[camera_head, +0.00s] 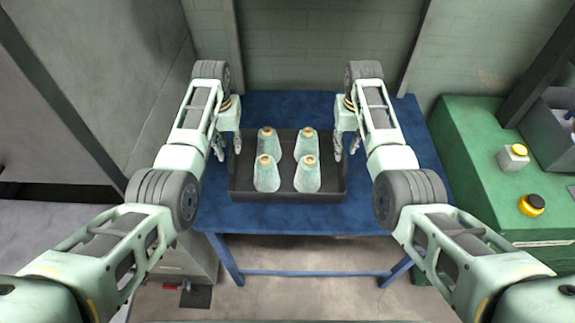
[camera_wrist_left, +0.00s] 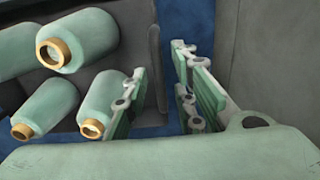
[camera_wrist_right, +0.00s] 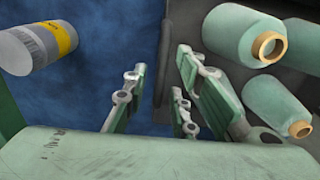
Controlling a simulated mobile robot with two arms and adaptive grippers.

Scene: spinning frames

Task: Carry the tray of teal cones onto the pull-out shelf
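The dark tray (camera_head: 285,197) lies on the blue table and holds several teal cones (camera_head: 267,178) with orange-tan tips, standing upright in two rows. My left gripper (camera_head: 218,150) is at the tray's left side. In the left wrist view its fingers (camera_wrist_left: 160,95) are apart, with the tray's side wall (camera_wrist_left: 154,45) showing between them. My right gripper (camera_head: 345,150) is at the tray's right side. In the right wrist view its fingers (camera_wrist_right: 160,92) are also apart, with the opposite wall (camera_wrist_right: 165,50) between them. I cannot identify the pull-out shelf.
The blue table (camera_head: 290,222) has bare room in front of the tray. A grey cylinder with a yellow band (camera_wrist_right: 40,45) is right of the tray, hidden in the head view. A green cabinet (camera_head: 480,180) with yellow buttons stands right; grey panels stand left.

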